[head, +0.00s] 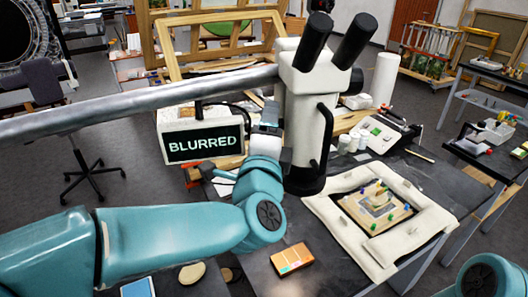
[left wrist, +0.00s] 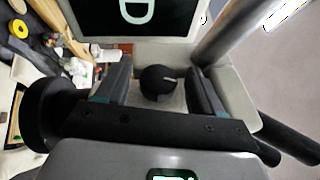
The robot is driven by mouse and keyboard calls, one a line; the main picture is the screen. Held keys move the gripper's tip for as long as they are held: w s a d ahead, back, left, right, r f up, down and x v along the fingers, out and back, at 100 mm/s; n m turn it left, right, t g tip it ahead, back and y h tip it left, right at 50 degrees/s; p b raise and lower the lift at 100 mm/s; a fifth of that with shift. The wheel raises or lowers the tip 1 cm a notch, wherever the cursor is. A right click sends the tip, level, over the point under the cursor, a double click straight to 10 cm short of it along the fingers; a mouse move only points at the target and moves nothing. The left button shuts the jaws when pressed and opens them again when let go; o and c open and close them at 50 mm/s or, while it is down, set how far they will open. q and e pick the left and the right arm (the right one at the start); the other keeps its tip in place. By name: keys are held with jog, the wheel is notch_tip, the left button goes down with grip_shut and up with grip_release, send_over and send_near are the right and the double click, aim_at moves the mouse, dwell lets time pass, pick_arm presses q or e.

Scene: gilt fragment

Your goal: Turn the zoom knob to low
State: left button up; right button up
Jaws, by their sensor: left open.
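The microscope (head: 305,100) is white with two black eyepieces and hangs on a grey metal boom. A screen (head: 202,134) beside it reads "BLURRED". In the left wrist view a round black knob (left wrist: 157,86) with a short white mark pointing right sits on a pale housing. I take it for the zoom knob; no label is readable. My left gripper (left wrist: 158,78) is open, its fingers on either side of the knob with gaps showing. Depth is hard to judge. The knob is hidden in the head view. My right gripper is out of view.
A padded cream frame (head: 329,224) around a gilt piece (head: 378,203) lies on the dark table right of the microscope. An orange box (head: 292,259) lies near the front. Bottles and a case (head: 378,135) stand behind. The boom (head: 140,100) crosses above my left arm.

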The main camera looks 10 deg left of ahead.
pick_arm(q)
jog(key=s+f+b, duration=0.2)
jog(key=s, duration=1.3)
jog(key=shift+s+d+b, duration=0.2)
jog(key=shift+d+b, duration=0.05)
jog(key=shift+b, duration=0.05)
jog(key=shift+w+d+f, duration=0.1)
jog(key=shift+w+f, duration=0.05)
jog(key=shift+f, duration=0.1)
